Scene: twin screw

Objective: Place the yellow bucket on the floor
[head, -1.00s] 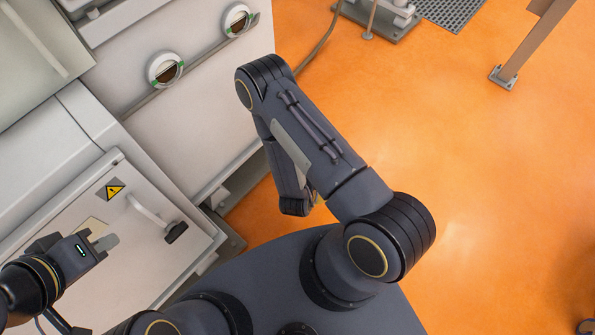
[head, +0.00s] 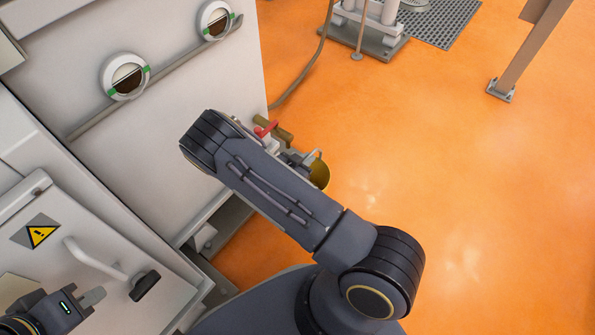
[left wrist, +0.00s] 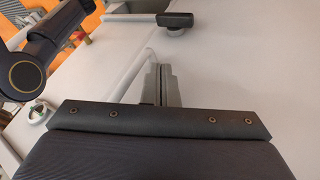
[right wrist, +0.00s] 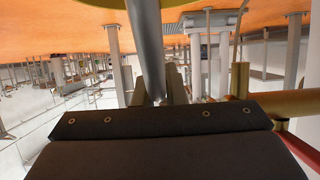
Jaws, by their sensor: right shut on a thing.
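The yellow bucket (head: 320,172) shows in the head view just beyond my right forearm, which hides part of it. Its rim also shows at the top edge of the right wrist view (right wrist: 97,3). My right gripper (head: 297,158) is mostly hidden by my arm in the head view. In the right wrist view (right wrist: 162,92) its fingers are shut on the bucket's grey handle. The bucket is beside the white machine, above the orange floor (head: 440,200). My left gripper (head: 92,297) is shut and empty in front of the machine; its fingers are together in the left wrist view (left wrist: 158,85).
A brass pipe with a red lever (head: 266,129) sticks out of the white machine (head: 160,140) close to my right gripper. A grey post (head: 520,55) and a grey stand (head: 365,40) are farther back. The floor to the right is clear.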

